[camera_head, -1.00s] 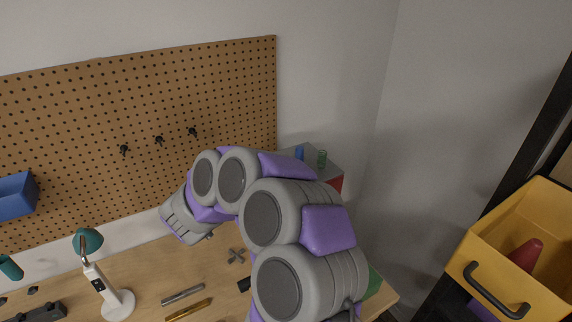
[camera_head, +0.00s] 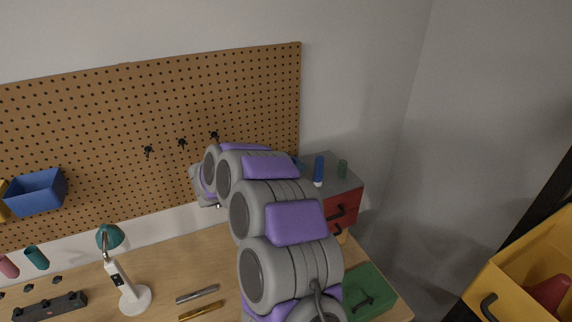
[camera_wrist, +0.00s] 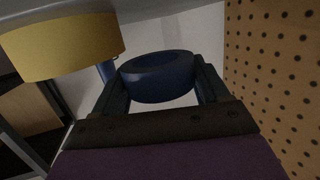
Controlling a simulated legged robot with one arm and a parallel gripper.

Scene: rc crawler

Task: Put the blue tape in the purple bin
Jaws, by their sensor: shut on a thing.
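The blue tape (camera_wrist: 157,78) is a thick dark blue ring in the wrist view. My gripper (camera_wrist: 160,72) is shut on it, with a dark finger on either side. In the head view my arm hides the gripper, and I cannot clearly make out the tape there. The purple bin is not visible in either current view.
A yellow rounded object (camera_wrist: 62,46) is close on the left in the wrist view. The pegboard (camera_wrist: 272,70) is close on the right. A yellow bin (camera_head: 528,255) is at right.

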